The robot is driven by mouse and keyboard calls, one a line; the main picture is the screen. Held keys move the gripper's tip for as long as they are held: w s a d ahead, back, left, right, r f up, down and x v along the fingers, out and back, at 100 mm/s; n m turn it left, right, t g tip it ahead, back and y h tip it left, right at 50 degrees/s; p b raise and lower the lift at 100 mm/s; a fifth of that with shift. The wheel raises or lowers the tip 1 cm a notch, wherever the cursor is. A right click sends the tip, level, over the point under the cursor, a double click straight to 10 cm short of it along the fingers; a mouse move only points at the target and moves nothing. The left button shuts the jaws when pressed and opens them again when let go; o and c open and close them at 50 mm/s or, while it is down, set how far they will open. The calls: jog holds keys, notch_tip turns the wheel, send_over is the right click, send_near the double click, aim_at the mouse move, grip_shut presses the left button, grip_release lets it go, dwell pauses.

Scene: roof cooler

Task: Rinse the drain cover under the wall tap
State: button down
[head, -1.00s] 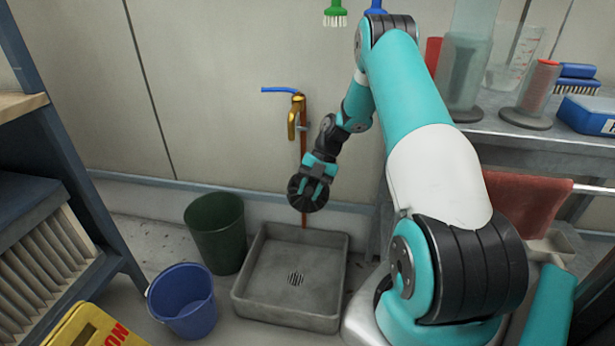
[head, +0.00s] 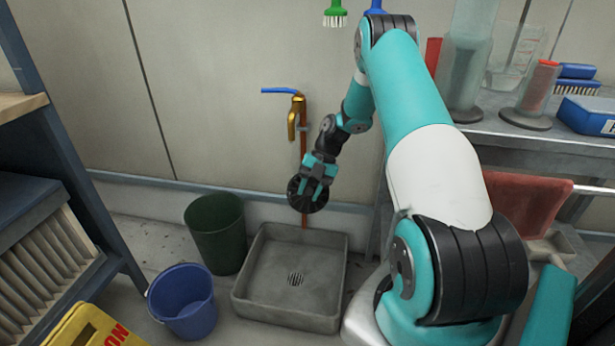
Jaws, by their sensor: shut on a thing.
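My gripper (head: 314,188) is shut on the dark round drain cover (head: 298,198) and holds it in the air above the back edge of the floor basin. The gripper fingers hide part of the cover. The brass wall tap (head: 294,118) with a blue lever is on the wall above and slightly left of the cover, on a copper pipe. The cover is below the tap spout, with a gap between them. No running water shows. The grey square basin (head: 336,312) sits on the floor with a slotted drain in its middle.
A green bin (head: 217,235) and a blue bucket (head: 183,303) stand left of the basin. A yellow sign (head: 90,328) and a shelf are at the left. A steel bench (head: 480,128) with jars and brushes, and a red towel (head: 525,205), are at the right.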

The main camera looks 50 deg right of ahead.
jog(key=shift+r, duration=0.1)
jog(key=s+a+r+p, duration=0.2)
jog(key=s+r, duration=0.1)
jog(key=shift+a+r, duration=0.15)
jog(key=shift+a, duration=0.25)
jog(key=shift+s+a+r, duration=0.25)
jog(key=shift+s+a, duration=0.05)
jog(key=shift+s, duration=0.05)
dwell(0.7)
